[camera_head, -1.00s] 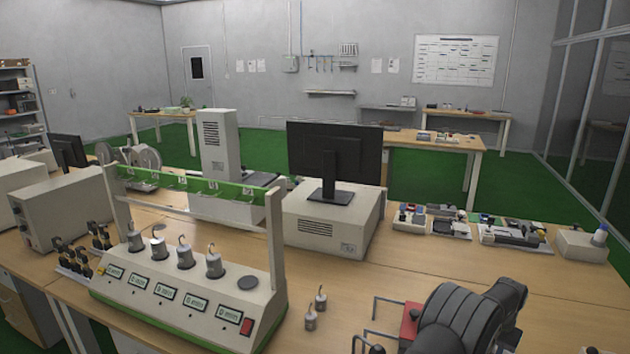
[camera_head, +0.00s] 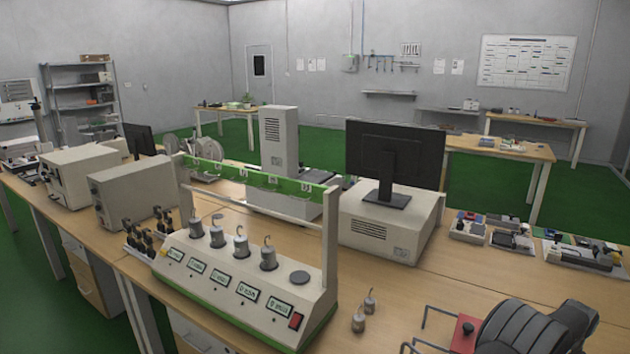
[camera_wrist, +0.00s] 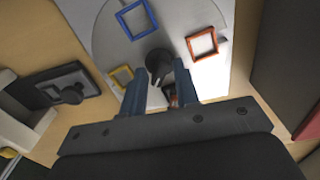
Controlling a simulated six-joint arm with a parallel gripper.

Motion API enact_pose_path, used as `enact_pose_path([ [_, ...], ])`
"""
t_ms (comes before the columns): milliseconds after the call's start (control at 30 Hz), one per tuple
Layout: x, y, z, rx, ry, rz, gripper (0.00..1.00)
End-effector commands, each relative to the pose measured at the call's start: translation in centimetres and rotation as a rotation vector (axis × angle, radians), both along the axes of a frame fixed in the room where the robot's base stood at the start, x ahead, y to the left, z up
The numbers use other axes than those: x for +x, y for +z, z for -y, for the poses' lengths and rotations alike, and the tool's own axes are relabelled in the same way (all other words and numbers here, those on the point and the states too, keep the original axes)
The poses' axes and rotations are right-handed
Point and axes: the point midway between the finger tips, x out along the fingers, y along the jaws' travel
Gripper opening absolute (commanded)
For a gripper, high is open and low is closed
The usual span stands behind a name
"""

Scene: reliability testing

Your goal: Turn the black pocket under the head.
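In the wrist view a pale grey round disc (camera_wrist: 104,45) carries small square frames: a blue one (camera_wrist: 154,22), an orange-red one (camera_wrist: 191,42) and a yellow one (camera_wrist: 114,83). A black knob-like piece (camera_wrist: 158,64) stands near the disc's middle. My gripper (camera_wrist: 158,80) is open, its two fingers apart on either side of this black piece; I cannot tell whether they touch it. A small dark and reddish thing (camera_wrist: 172,93) shows between the fingers, partly hidden. I cannot make out a black pocket or the head for certain.
In the wrist view a dark device with a black knob (camera_wrist: 72,93) lies left, and a dark flat block (camera_wrist: 290,60) stands right. In the head view a monitor (camera_head: 395,155), a five-display tester (camera_head: 225,275) and small weights (camera_head: 358,322) stand on the bench.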

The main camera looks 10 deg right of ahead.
Motion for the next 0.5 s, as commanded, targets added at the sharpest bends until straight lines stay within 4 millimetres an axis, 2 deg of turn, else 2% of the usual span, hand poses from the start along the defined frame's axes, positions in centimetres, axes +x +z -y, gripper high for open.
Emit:
enact_pose_path([
  [367, 0.0, 0.1, 0.0, -0.002, -0.004, 0.001, 0.34],
  [500, 0.0, 1.4, -0.2, -0.026, -0.039, 0.003, 0.34],
])
